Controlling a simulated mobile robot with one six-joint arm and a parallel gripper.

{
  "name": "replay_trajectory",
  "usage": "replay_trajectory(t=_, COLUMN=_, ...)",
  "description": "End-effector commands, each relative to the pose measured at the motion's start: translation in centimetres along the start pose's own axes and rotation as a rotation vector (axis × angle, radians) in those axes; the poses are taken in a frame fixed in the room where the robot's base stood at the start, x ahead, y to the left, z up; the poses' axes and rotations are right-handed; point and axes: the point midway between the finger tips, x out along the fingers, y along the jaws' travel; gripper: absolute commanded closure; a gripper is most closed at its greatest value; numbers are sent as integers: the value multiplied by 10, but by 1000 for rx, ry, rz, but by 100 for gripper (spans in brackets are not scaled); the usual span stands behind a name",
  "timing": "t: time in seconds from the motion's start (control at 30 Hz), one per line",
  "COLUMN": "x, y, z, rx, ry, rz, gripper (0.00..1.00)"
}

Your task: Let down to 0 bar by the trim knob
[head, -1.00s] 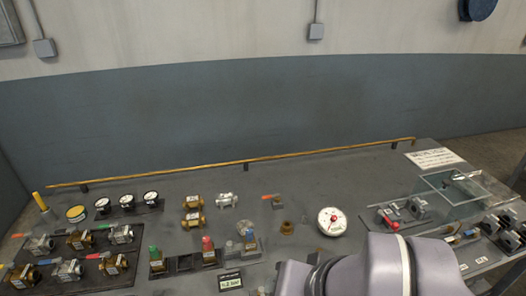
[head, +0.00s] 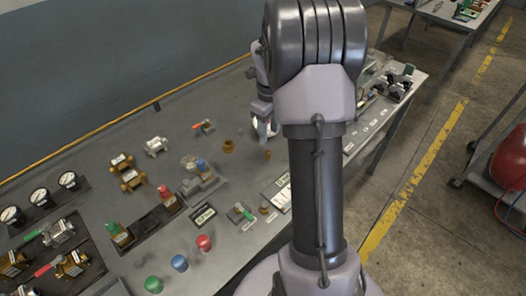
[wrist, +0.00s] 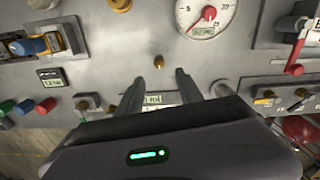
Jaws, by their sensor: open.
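A small brass knob (wrist: 159,61) stands on the grey panel, centred in the wrist view just beyond and between the fingertips. It looks like the trim knob, and a small brass knob also shows in the head view (head: 267,154). My gripper (wrist: 159,76) is open, with one finger on each side of the knob's line; whether it touches is unclear, but a gap seems to remain. A round white dial gauge (wrist: 222,14) with a red needle toward its lower left is cut by the top edge; its exact reading is too small to tell. My arm hides the gauge in the head view.
A label plate (wrist: 152,99) lies partly behind the gripper. A red-handled valve (wrist: 294,68) is at right, a blue-capped fitting (wrist: 37,46) at left. Green (head: 153,284), blue (head: 180,263) and red (head: 204,242) buttons line the bench front. A yellow rail (head: 130,117) runs along the back.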

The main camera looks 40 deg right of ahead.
Motion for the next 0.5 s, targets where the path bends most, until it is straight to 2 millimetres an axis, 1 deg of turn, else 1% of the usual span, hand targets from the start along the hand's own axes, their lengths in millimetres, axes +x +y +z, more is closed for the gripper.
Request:
replay_trajectory(t=0.03, x=20, y=0, z=0, rx=-2, ry=1, rz=1, gripper=57)
replay_trajectory(t=0.1, x=41, y=1, z=0, rx=-2, ry=2, rz=2, gripper=57)
replay_trajectory(t=0.2, x=66, y=0, z=0, rx=-2, ry=1, rz=1, gripper=57)
replay_trajectory(t=0.33, x=86, y=0, z=0, rx=-3, ry=0, rz=0, gripper=57)
replay_trajectory(t=0.4, x=92, y=0, z=0, rx=-3, ry=0, rz=-1, gripper=57)
replay_trajectory(t=0.5, x=94, y=0, z=0, rx=-3, ry=-1, rz=-1, gripper=57)
